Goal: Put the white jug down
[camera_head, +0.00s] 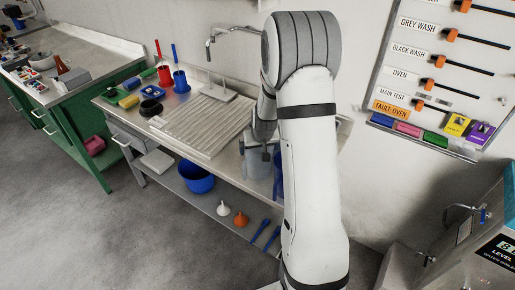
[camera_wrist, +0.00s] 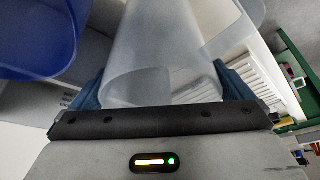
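The white jug (camera_wrist: 150,45), translucent and pale, fills the middle of the wrist view, between the two blue fingers of my gripper (camera_wrist: 164,84). The fingers sit close against both its sides, and it looks held. In the head view the jug (camera_head: 256,162) shows at the front edge of the steel bench (camera_head: 218,163), partly hidden by my arm. I cannot tell whether its base touches anything. A blue jug (camera_wrist: 35,35) is beside it at the left in the wrist view; part of it (camera_head: 278,178) also shows in the head view.
A blue bowl (camera_head: 197,178) and funnels (camera_head: 240,218) are on the lower shelf. A green cabinet (camera_head: 85,125) stands left.

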